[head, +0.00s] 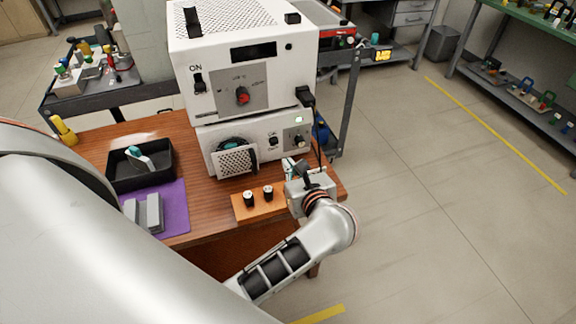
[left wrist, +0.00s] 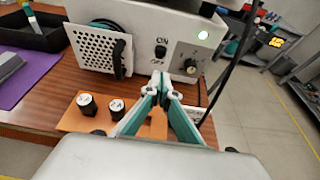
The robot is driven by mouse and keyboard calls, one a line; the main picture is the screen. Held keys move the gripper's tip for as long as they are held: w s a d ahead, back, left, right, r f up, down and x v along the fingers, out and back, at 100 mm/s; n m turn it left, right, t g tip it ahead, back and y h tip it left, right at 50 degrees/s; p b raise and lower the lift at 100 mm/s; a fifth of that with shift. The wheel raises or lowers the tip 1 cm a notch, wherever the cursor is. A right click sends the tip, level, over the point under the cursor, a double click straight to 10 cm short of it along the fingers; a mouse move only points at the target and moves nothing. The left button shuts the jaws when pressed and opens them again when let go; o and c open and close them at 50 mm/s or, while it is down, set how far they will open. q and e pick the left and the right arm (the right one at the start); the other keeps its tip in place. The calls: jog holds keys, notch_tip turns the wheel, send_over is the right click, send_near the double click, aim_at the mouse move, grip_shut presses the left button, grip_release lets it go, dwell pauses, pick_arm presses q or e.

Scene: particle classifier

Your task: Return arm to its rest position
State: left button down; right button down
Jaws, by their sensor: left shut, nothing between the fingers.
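My left gripper (head: 290,168) is at the front right corner of the wooden table, above the right end of an orange-brown block and in front of the lower white unit. In the left wrist view, the fingertips of this gripper (left wrist: 157,82) meet, with nothing between them. The fingers have teal inner sides. The wrist hides part of the block in the head view. My right gripper is in neither view.
Two white units (head: 229,81) are stacked on the table (head: 180,141), a black cable at their right. The block (head: 241,211) holds two black-sided vials. A black tray (head: 117,182) and grey holder (head: 147,213) on a purple mat (head: 176,205) stand left. Floor to the right is clear.

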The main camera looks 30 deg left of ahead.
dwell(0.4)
pick_arm(q)
notch_tip(320, 180, up, 8)
jog(key=a+m+t+y, duration=0.2)
jog(key=m+t, duration=0.5)
jog(key=m, duration=0.2)
jog(key=s+d+f+m+t+h, duration=0.2)
jog(key=d+m+t+h, duration=0.65)
jog(key=m, duration=1.25)
jog(key=s+d+f+m+g+h, duration=0.2)
jog(key=d+f+m+g+h, duration=0.15)
jog(key=f+m, duration=0.3)
jog(key=s+d+f+m+g+h, duration=0.2)
jog(key=s+f+m+g+h, duration=0.1)
jog(key=f+m+g+h, duration=0.25)
jog(key=s+a+f+m+g+y, duration=0.1)
jog(key=s+a+f+m+g, duration=0.1)
jog(key=s+f+m, duration=0.2)
jog(key=s+a+f+m+g+y, duration=0.1)
jog(key=s+a+f+m+g, duration=0.1)
jog(key=f, duration=0.9)
jog(key=s+a+m, duration=0.1)
jog(key=s+m, duration=0.1)
jog(key=shift+s+f+g, duration=0.3)
jog(key=shift+s+g, duration=0.05)
jog(key=shift+s, duration=0.05)
